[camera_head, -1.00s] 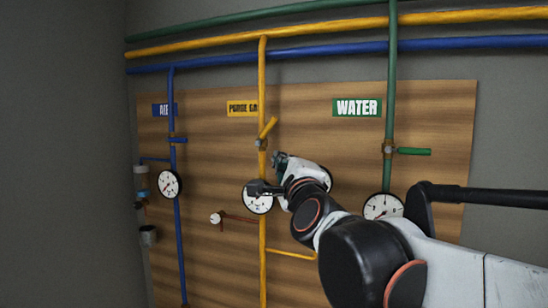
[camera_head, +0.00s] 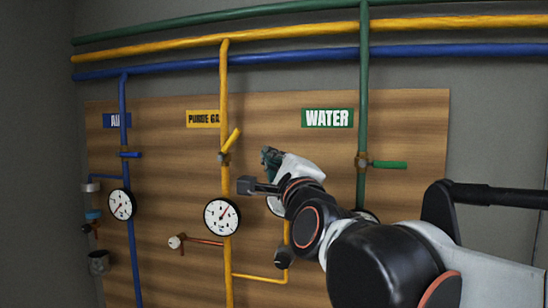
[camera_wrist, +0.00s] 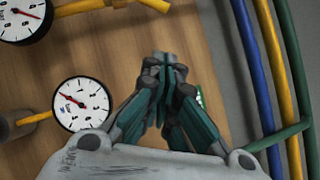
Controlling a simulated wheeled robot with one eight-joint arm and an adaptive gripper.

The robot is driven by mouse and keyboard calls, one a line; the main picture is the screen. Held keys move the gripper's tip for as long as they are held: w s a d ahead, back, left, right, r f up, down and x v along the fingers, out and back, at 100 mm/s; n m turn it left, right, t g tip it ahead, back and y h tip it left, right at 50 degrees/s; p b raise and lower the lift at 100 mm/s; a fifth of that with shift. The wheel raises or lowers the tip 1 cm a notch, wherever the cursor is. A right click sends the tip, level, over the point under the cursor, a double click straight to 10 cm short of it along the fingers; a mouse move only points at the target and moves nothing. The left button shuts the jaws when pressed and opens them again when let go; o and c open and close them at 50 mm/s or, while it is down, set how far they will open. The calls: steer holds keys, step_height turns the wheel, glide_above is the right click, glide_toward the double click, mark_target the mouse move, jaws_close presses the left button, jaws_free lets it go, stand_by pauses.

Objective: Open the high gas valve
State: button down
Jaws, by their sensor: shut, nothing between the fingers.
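The high gas valve has a yellow handle (camera_head: 232,139) on the vertical yellow pipe (camera_head: 225,88), beside the purge gas sign (camera_head: 203,119). The handle tilts diagonally, its free end up and to the right of the pipe. My gripper (camera_head: 267,157) is right of the handle and slightly lower in the head view, apart from it in the picture; depth is hard to judge. In the wrist view my gripper (camera_wrist: 164,64) has its teal fingers together and empty. A yellow handle-like piece (camera_wrist: 154,4) is cut off at that view's top edge, beyond the fingertips.
A gauge (camera_head: 221,217) sits below the valve on the yellow pipe. A lower yellow branch (camera_head: 258,278) has a dark fitting (camera_head: 284,258). The green water pipe (camera_head: 363,100) with its green handle (camera_head: 389,165) stands right of my gripper. The blue air pipe (camera_head: 124,100) is left.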

mark_target(229, 144)
steer(key=w+a+r+p, duration=0.2)
steer(key=w+a+r, duration=0.1)
steer(key=w, duration=0.5)
steer(key=shift+w+a+r+p, duration=0.2)
steer(key=shift+w+a+p, duration=0.1)
steer(key=shift+a, duration=0.4)
steer(key=shift+s, duration=0.1)
steer(key=shift+r, duration=0.15)
steer(key=shift+a+r+n+g+p, duration=0.2)
steer(key=shift+r+n+g+p, duration=0.1)
steer(key=shift+n+p, duration=0.1)
